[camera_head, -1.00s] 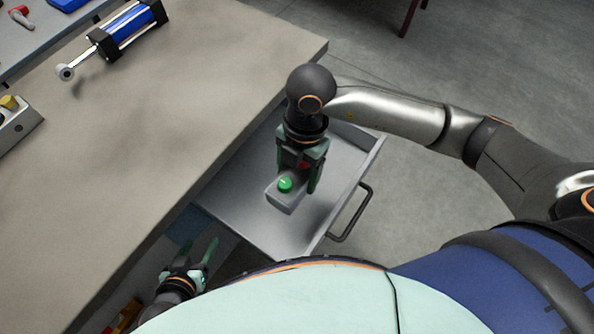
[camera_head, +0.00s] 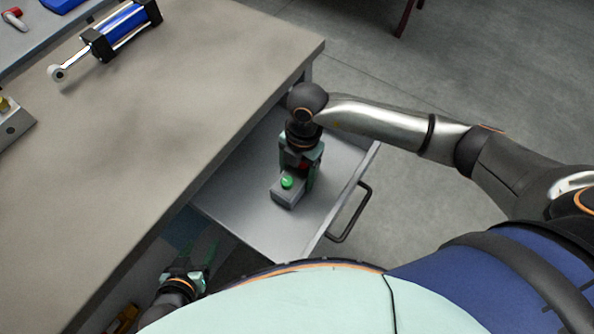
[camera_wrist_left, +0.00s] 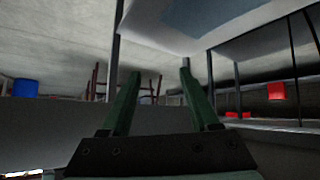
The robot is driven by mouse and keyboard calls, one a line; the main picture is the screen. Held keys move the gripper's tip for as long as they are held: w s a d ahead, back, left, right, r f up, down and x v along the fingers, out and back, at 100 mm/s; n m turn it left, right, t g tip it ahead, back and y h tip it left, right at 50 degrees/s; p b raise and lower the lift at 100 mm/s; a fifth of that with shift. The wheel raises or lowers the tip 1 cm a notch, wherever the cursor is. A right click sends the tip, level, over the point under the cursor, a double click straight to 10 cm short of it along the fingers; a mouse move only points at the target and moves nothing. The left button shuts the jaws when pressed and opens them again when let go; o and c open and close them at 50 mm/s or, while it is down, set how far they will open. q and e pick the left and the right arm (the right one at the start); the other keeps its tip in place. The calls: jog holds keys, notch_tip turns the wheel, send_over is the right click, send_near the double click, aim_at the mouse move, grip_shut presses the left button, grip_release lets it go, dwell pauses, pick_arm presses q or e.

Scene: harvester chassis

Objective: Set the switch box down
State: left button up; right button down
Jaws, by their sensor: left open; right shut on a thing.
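The switch box (camera_head: 287,196) is a small grey box with a green button on top and a bit of red beside the fingers. It is in the open drawer (camera_head: 238,215) in the head view. My right gripper (camera_head: 303,178) points down and is shut on the box. Whether the box's underside touches the drawer floor I cannot tell. My left gripper (camera_head: 205,256) is open and empty, low beside the workbench in the head view. Its two green fingers also show apart in the left wrist view (camera_wrist_left: 160,95).
The workbench top (camera_head: 150,130) fills the left, with a blue and black cylinder (camera_head: 118,32) at the back. The drawer's handle (camera_head: 350,215) sticks out on the right. Drawer floor around the box is free. Open grey floor lies beyond.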

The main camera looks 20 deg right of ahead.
jog(key=shift+f, duration=0.15)
grip_release()
jog(key=r, duration=0.4)
jog(key=d+r+p, duration=0.1)
jog(key=r, duration=0.3)
jog(key=w+r, duration=0.1)
jog(key=r, duration=0.3)
jog(key=shift+d+r, duration=0.15)
jog(key=shift+d, duration=0.05)
